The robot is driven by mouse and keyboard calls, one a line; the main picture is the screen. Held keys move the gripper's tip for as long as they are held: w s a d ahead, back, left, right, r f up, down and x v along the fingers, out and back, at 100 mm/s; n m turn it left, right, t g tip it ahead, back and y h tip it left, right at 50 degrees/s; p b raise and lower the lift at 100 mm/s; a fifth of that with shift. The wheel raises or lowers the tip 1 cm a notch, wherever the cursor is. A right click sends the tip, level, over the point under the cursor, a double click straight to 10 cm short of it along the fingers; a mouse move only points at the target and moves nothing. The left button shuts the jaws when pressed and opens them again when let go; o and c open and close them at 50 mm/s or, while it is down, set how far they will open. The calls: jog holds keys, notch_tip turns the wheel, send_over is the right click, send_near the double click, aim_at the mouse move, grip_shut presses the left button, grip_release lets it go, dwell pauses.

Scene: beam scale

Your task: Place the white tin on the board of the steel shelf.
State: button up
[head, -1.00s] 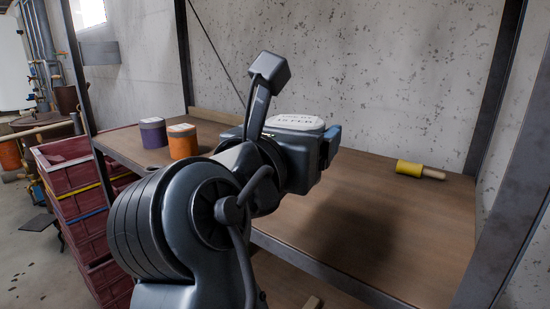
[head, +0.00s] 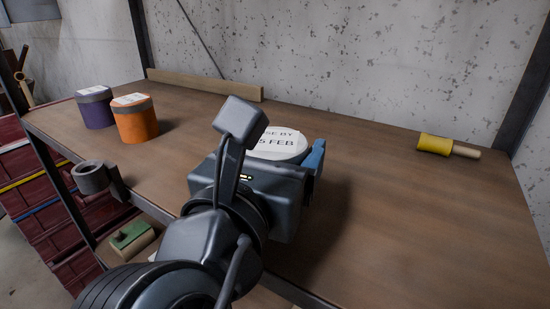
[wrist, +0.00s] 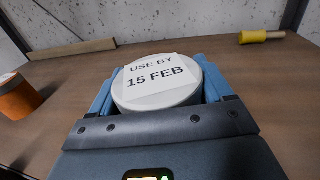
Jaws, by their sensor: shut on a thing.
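The white tin (head: 277,144) has a white lid with a label reading "USE BY 15 FEB". My gripper (head: 285,160) is shut on it, with one blue finger on each side, as the wrist view (wrist: 160,90) also shows. The tin's lower part is hidden behind the gripper body in both views. The brown board (head: 400,220) of the steel shelf spreads under and around the gripper. A dark shadow lies on the board right of the gripper. I cannot tell whether the tin touches the board.
A purple tin (head: 96,108) and an orange tin (head: 135,118) stand at the left of the board. A yellow-headed mallet (head: 435,144) lies at the right. A wooden strip (head: 205,84) lies along the back. Steel posts (head: 530,90) rise at the corners. The board's right half is mostly clear.

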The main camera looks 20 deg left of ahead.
jog(key=shift+s+d+f+b, duration=0.1)
jog(key=shift+s+f+b, duration=0.05)
jog(key=shift+f+b, duration=0.6)
jog(key=shift+r, duration=0.15)
jog(key=o, duration=1.2)
jog(key=shift+f, duration=0.2)
jog(key=shift+r, duration=0.15)
jog(key=s, duration=1.2)
jog(key=shift+d+b, duration=0.35)
jog(key=shift+b, duration=0.1)
